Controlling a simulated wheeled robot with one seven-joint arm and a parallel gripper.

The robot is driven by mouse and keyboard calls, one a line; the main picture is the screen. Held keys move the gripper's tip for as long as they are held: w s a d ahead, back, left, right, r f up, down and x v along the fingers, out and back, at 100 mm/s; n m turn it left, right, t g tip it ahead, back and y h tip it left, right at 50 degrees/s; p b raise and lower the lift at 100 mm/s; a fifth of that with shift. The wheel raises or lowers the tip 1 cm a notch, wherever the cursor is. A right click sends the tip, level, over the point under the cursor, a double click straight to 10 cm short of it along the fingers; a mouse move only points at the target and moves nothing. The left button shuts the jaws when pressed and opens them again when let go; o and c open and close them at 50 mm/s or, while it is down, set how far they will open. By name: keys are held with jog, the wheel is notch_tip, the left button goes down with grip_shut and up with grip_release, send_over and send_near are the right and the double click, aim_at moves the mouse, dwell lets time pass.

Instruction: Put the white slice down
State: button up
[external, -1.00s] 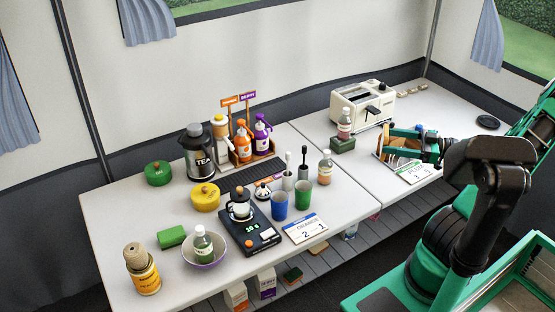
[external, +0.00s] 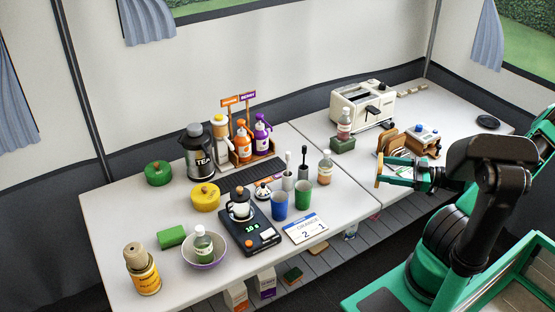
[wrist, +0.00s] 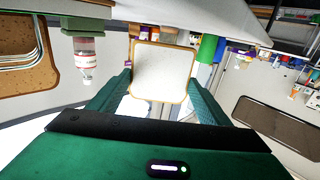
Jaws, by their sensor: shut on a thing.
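The white slice (wrist: 161,72), a pale square with a brown crust, is upright between my gripper's fingers (wrist: 160,88) in the wrist view. In the external view my gripper (external: 390,171) is shut on it, and the slice (external: 378,170) shows nearly edge-on as a thin tan strip. It is held in the air at the front of the right table, left of the arm. Behind it, brown slices (external: 396,139) stand in a rack, apart from my gripper. The rack's lower part is partly hidden.
A white toaster (external: 362,104) stands behind, with a bottle (external: 344,124) on a green block in front. A wooden box with a blue knob (external: 424,138) is beside the rack. A small bottle (external: 325,166) and a green cup (external: 302,194) stand left. The right table's far end is mostly clear.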

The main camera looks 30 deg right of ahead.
jog(key=shift+f, duration=1.25)
jog(key=o, duration=0.8)
jog(key=shift+f, duration=0.1)
jog(key=v, duration=1.2)
jog(key=shift+r, duration=0.2)
